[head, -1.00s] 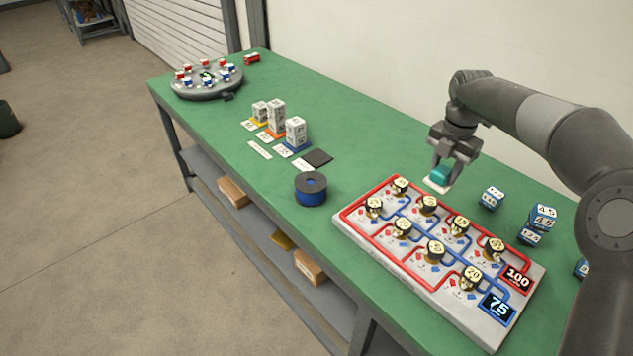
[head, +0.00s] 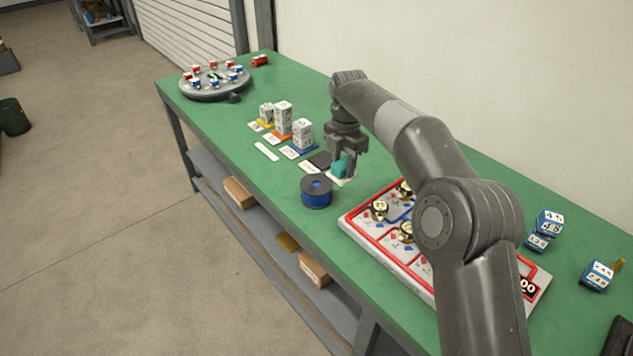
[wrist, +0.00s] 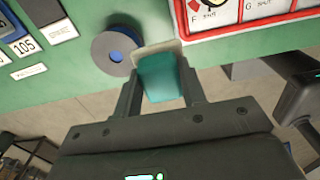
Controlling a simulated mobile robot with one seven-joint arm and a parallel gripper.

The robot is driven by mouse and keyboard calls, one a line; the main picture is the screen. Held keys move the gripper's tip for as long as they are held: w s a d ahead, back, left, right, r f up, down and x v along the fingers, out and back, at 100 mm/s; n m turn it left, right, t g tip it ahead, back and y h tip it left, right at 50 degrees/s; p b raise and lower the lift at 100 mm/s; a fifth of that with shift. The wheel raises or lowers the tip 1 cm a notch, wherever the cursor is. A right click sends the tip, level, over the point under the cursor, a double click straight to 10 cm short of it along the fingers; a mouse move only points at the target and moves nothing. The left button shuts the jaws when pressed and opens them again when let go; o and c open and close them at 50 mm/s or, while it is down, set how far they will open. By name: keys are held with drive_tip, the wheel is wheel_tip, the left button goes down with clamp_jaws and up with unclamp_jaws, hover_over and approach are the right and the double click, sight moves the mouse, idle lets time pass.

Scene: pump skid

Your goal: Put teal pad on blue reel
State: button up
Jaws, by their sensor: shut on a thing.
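The teal pad (head: 340,167) is held between the fingers of my gripper (head: 343,162), which is shut on it. In the wrist view the teal pad (wrist: 159,78) sits between the fingertips with a pale plate at its far end. The blue reel (head: 316,194) stands on the green bench, with a dark round top and a blue side. In the head view my gripper is just right of and behind the reel. In the wrist view the reel (wrist: 112,53) is to the left of the pad, partly hidden by the pale plate.
The red-rimmed game board (head: 365,222) is right of the reel, partly hidden by my arm. Number blocks (head: 283,118) and a black square (head: 319,160) lie behind the reel. A round grey turntable (head: 213,92) is at the far left. The bench's front edge is near the reel.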

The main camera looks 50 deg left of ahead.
drive_tip(key=s+a+f, duration=0.1)
drive_tip(key=a, duration=0.1)
drive_tip(key=s+a+f, duration=0.1)
drive_tip(key=a+f, duration=0.1)
drive_tip(key=s+a+f, duration=0.1)
drive_tip(key=a, duration=0.1)
drive_tip(key=shift+s+a+f, duration=0.15)
drive_tip(key=shift+s+f, duration=0.1)
drive_tip(key=shift+s, duration=0.1)
drive_tip(key=shift+f, duration=1.95)
drive_tip(key=shift+f, duration=0.1)
drive_tip(key=o, duration=1)
